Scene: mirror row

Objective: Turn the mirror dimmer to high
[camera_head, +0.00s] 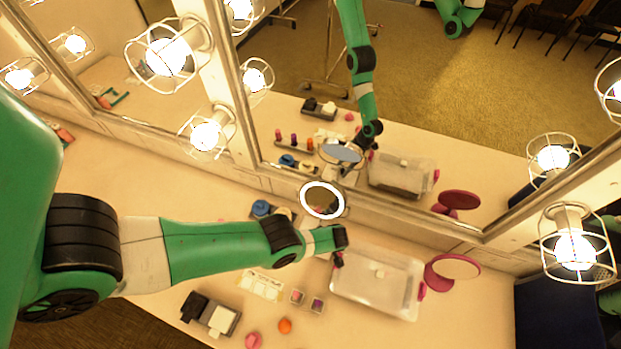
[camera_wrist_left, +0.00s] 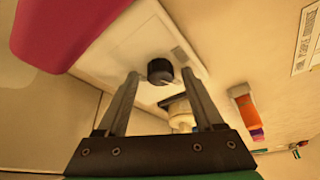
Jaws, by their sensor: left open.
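The dimmer is a black round knob (camera_wrist_left: 160,71) with a pale mark on its lower side, on a white plate (camera_wrist_left: 120,50) in the left wrist view. My left gripper (camera_wrist_left: 160,84) is open there, one finger on each side of the knob; I cannot tell whether either finger touches it. In the head view my left arm comes in from the left and its gripper (camera_head: 340,246) is by the foot of the big mirror, below the lit round mirror (camera_head: 322,200). The knob is not clear in that view. My right gripper is not in view.
A clear bin (camera_head: 375,286) with pink handles stands just right of my left gripper, with a pink round mirror (camera_head: 452,267) beyond it. An orange ball (camera_head: 285,325), a pink ball (camera_head: 253,340) and a black and white item (camera_head: 212,317) lie on the counter's near side. Caged bulbs (camera_head: 575,250) stick out.

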